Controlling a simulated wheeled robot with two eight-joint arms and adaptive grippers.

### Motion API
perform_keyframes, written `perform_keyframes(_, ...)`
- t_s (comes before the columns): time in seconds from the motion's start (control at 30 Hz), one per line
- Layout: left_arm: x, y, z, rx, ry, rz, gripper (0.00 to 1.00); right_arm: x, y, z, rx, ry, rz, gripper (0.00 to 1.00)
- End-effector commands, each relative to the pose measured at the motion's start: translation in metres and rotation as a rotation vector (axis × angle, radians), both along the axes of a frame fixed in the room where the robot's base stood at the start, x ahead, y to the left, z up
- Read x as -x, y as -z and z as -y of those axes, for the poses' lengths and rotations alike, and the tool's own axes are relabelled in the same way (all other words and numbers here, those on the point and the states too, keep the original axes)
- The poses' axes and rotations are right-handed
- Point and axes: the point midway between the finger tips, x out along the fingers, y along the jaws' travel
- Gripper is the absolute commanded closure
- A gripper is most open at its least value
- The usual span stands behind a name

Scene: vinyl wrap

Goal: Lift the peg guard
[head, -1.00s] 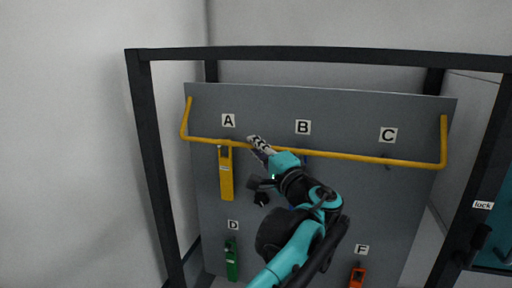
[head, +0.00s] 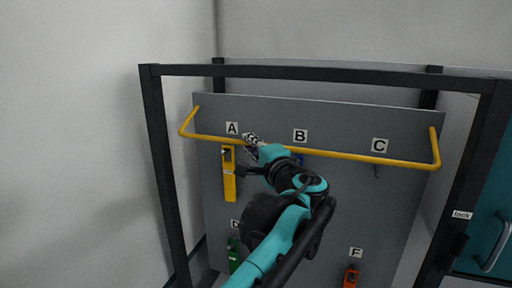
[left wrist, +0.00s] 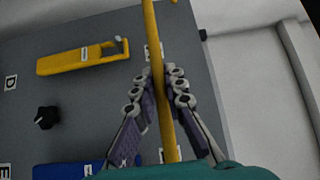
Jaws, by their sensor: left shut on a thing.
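The peg guard (head: 345,156) is a yellow bar across the upper part of a grey pegboard (head: 310,218), below the labels A, B and C. Its bent ends reach back to the board at both sides. My left gripper (head: 252,142) is on the bar between A and B. In the left wrist view, the fingers (left wrist: 165,85) stand on both sides of the yellow bar (left wrist: 156,45) and are shut on it. My right gripper is in neither view.
A yellow tool (head: 229,178) hangs under A, a green one (head: 233,256) under D and an orange one (head: 351,277) under F. A blue one (left wrist: 75,171) shows in the left wrist view. A black frame (head: 160,165) surrounds the board. A teal door (head: 490,235) stands at right.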

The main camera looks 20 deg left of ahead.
Motion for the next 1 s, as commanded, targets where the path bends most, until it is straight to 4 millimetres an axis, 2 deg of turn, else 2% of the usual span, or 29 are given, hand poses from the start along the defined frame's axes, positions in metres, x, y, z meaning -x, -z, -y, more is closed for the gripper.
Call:
perform_keyframes(0.1,0.006,-0.016,0.0,-0.001,-0.001,0.001,1.0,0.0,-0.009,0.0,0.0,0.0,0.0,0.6)
perform_keyframes(0.5,0.014,-0.056,-0.001,-0.001,-0.001,0.001,1.0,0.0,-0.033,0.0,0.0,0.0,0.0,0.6)
perform_keyframes(0.73,0.013,-0.07,-0.001,-0.004,-0.002,-0.068,1.0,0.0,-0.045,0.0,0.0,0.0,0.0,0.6)
perform_keyframes(1.0,0.013,-0.074,-0.001,-0.005,-0.002,-0.129,1.0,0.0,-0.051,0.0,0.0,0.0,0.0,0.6)
